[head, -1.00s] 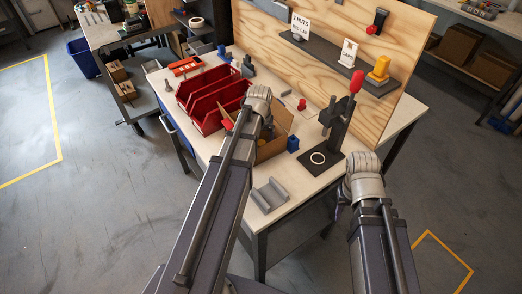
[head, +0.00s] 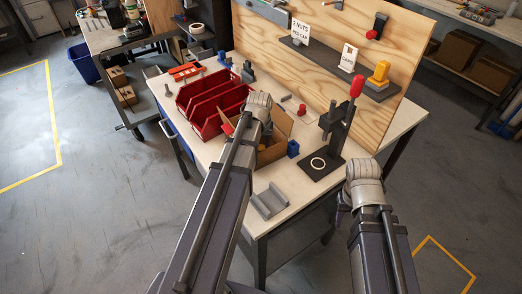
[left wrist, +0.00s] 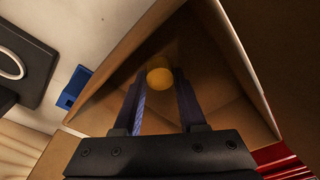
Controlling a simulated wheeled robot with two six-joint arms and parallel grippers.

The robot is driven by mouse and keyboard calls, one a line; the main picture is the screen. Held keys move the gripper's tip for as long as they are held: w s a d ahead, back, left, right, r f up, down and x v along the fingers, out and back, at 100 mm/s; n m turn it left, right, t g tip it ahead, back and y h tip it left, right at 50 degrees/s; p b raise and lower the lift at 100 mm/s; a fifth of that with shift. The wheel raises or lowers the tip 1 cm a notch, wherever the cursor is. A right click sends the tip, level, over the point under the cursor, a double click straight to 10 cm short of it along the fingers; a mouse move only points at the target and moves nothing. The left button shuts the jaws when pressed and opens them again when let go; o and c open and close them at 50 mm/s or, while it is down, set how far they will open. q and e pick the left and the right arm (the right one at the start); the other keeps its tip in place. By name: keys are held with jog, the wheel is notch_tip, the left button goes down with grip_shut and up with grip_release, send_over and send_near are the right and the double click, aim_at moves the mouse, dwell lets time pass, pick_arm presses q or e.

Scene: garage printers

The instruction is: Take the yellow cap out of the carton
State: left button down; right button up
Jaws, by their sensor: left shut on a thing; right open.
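The open brown carton (head: 281,125) stands on the workbench, partly hidden by my left arm. In the left wrist view I look down into the carton (left wrist: 225,62). The round yellow cap (left wrist: 160,77) is at the fingertips of my left gripper (left wrist: 159,84), whose fingers are shut on it inside the carton walls. In the head view my left gripper (head: 262,128) reaches down into the carton and its fingertips are mostly hidden. My right gripper (head: 344,200) is open and empty, off the right front edge of the bench.
Red bins (head: 205,92) stand left of the carton. A blue block (head: 293,149) sits just right of it. A black press (head: 331,135) with a red handle stands further right. A grey bracket (head: 269,201) lies near the front edge. A plywood board (head: 300,65) closes off the back.

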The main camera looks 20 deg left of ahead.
aim_at(261, 148)
pick_arm(q)
jog(key=shift+r, duration=0.15)
notch_tip(261, 148, up, 10)
jog(key=p, duration=1)
